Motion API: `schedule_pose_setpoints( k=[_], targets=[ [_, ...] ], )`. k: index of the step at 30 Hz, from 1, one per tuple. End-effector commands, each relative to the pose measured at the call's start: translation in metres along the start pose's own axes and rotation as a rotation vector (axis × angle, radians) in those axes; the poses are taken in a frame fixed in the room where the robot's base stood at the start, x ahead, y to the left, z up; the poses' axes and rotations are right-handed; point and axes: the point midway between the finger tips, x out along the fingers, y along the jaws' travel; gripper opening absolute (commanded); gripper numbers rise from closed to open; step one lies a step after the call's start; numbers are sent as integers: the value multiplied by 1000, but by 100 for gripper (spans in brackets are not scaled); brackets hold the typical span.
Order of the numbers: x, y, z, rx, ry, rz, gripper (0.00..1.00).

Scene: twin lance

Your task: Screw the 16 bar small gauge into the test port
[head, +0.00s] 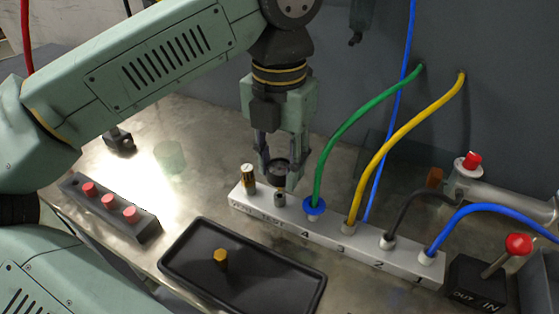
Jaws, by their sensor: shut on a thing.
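My gripper (277,165) points down above the left part of a light grey block (330,232) with several ports in a row. It is shut on a small dark round thing, which I take for the gauge (277,172); its dial and any marking cannot be read. The test port (279,199) is a short grey fitting by the letters "TEST", just below the gauge. Whether the gauge touches the port I cannot tell.
Green (345,125), yellow (405,130), black and blue hoses rise from the ports to the right. A black tray (185,265) in front holds a brass hexagonal piece (220,258). A red-button box (110,207) lies left.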

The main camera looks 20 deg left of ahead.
Motion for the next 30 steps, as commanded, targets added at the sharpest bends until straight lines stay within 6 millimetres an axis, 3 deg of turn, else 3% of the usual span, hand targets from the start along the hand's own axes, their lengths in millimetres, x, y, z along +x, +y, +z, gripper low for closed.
schedule_pose_setpoints(
  k=[30],
  targets=[
    [15, 0, 0, 0, 0, 0, 7]
  ],
)
